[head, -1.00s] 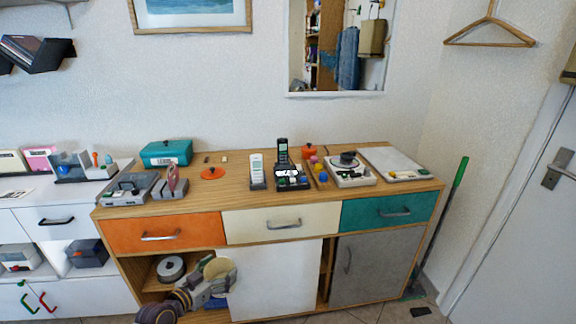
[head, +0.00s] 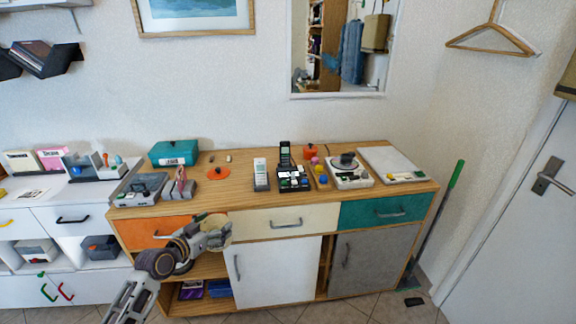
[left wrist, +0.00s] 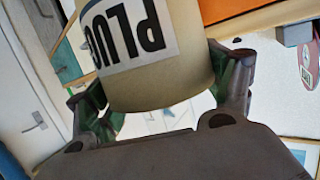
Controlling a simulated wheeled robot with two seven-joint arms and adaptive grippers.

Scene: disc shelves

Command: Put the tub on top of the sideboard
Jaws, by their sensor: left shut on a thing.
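My left gripper (head: 208,240) is shut on a cream tub (head: 220,231). The tub also shows in the left wrist view (left wrist: 160,75), between the two fingers, with a white label of large dark letters, upside down in that picture. The wooden sideboard (head: 236,188) has an orange, a cream and a teal drawer under its top. The tub is in front of the drawers, near the join of the orange and cream ones, below the top's front edge. My right gripper is not in view.
On the sideboard top stand a teal box (head: 173,152), a grey device (head: 140,190), an orange disc (head: 218,173), a white handset (head: 261,174), a black phone (head: 291,178) and a turntable-like device (head: 348,172). Bare wood shows between disc and handset. A lower compartment is open.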

